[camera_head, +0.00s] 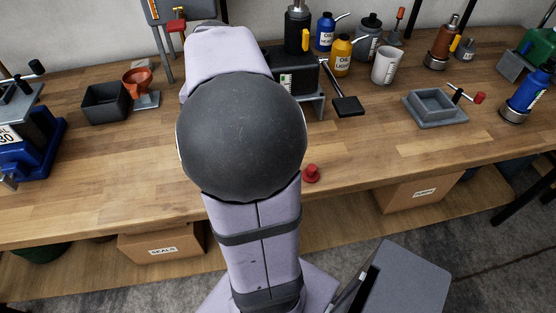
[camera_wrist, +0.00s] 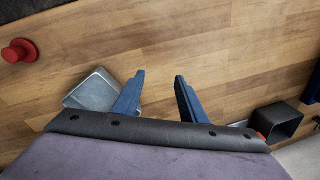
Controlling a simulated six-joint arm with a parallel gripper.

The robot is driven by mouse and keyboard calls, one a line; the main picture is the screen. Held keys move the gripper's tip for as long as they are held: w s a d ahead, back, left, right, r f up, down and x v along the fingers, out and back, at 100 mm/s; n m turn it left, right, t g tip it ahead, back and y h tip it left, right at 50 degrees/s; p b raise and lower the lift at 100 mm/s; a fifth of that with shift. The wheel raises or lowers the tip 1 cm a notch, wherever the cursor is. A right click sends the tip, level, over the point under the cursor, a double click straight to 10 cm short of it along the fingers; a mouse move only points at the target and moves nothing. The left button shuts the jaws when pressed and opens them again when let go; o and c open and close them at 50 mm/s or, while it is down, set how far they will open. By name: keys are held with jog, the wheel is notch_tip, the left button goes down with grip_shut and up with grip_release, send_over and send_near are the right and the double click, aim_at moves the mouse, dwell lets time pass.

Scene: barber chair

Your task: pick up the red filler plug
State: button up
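The red filler plug (camera_head: 311,173) sits on the wooden workbench (camera_head: 370,150) close to its front edge, just right of my arm in the head view. It also shows at the upper left of the wrist view (camera_wrist: 18,51), with a round knob and a wider flange. My gripper (camera_wrist: 159,76) is open in the wrist view, its two blue fingers apart with only bare wood seen between them. The plug is well to the left of the fingers there and not between them. In the head view my arm hides the gripper.
A grey metal tray (camera_wrist: 90,92) lies beside the left finger in the wrist view. A black open box (camera_head: 106,102) and an orange funnel (camera_head: 138,82) stand left of my arm. Oil bottles (camera_head: 341,54) and a grey vise-like tray (camera_head: 435,105) stand right. Bench around the plug is clear.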

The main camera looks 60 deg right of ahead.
jog(key=s+d+r+m+p, duration=0.1)
jog(key=s+d+m, duration=0.1)
jog(key=s+m, duration=0.4)
jog(key=s+d+r+m+g+p, duration=0.1)
jog(key=s+d+m+p, duration=0.1)
jog(key=s+m, duration=0.3)
jog(key=s+d+r+m+g+p, duration=0.1)
jog(key=s+d+m, duration=0.3)
jog(key=s, duration=0.6)
jog(key=shift+s+d+m, duration=0.1)
jog(key=shift+s+m, duration=0.05)
jog(key=shift+m, duration=0.5)
jog(key=shift+s+d+m, duration=0.1)
jog(key=shift+s+m, duration=0.05)
jog(key=shift+m, duration=0.5)
jog(key=shift+w+f+p, duration=0.2)
jog(key=shift+f+p, duration=0.3)
jog(key=shift+f, duration=3.15)
grip_shut()
